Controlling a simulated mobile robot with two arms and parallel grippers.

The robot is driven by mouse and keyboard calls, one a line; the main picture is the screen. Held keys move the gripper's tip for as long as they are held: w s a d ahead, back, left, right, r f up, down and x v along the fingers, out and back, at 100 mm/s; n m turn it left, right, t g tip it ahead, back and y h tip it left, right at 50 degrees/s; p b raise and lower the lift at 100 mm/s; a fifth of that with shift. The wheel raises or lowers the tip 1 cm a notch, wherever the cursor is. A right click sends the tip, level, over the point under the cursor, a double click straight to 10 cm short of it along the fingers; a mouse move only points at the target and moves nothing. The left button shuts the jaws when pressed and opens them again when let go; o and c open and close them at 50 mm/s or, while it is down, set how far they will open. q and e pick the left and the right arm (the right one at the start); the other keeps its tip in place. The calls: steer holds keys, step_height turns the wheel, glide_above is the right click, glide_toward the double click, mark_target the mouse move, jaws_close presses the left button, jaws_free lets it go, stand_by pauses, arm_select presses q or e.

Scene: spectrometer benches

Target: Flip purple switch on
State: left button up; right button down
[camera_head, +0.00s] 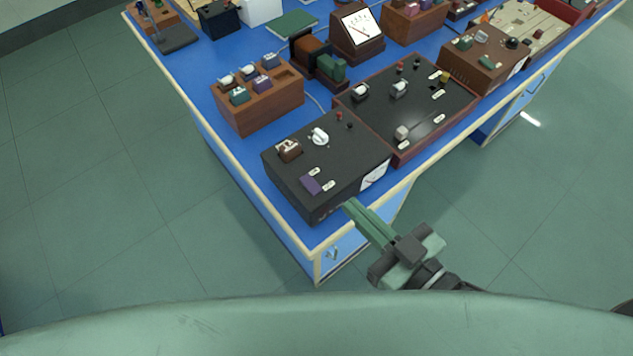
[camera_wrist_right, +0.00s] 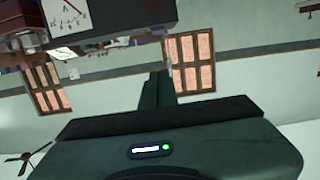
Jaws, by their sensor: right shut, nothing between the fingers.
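The purple switch (camera_head: 312,184) is on the top face of a black box (camera_head: 340,158) at the near corner of the blue bench, with a small white label beside it. I cannot tell its on or off position at this size. My right gripper (camera_head: 349,205) is shut and empty, its green fingers pointing at the front edge of the black box, near the purple switch but apart from it. In the right wrist view the fingers (camera_wrist_right: 158,85) show closed together, and the purple switch cannot be made out. My left gripper is not in view.
The black box also carries a brown part (camera_head: 289,149), a white knob (camera_head: 319,136) and a front dial (camera_head: 374,175). A larger black panel (camera_head: 425,110) stands right beside it. A wooden block (camera_head: 262,117) with several small parts is behind. Floor in front is clear.

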steer(key=shift+s+a+r, duration=0.15)
steer(key=shift+r, duration=0.15)
steer(key=b, duration=0.2)
glide_above(316, 190)
steer(key=shift+s+d+f, duration=0.3)
steer(key=shift+s+f, duration=0.05)
steer(key=shift+s, duration=0.05)
steer(key=f, duration=0.3)
steer(key=shift+w+a, duration=0.25)
steer(key=shift+w, duration=0.05)
steer(key=shift+f, duration=0.75)
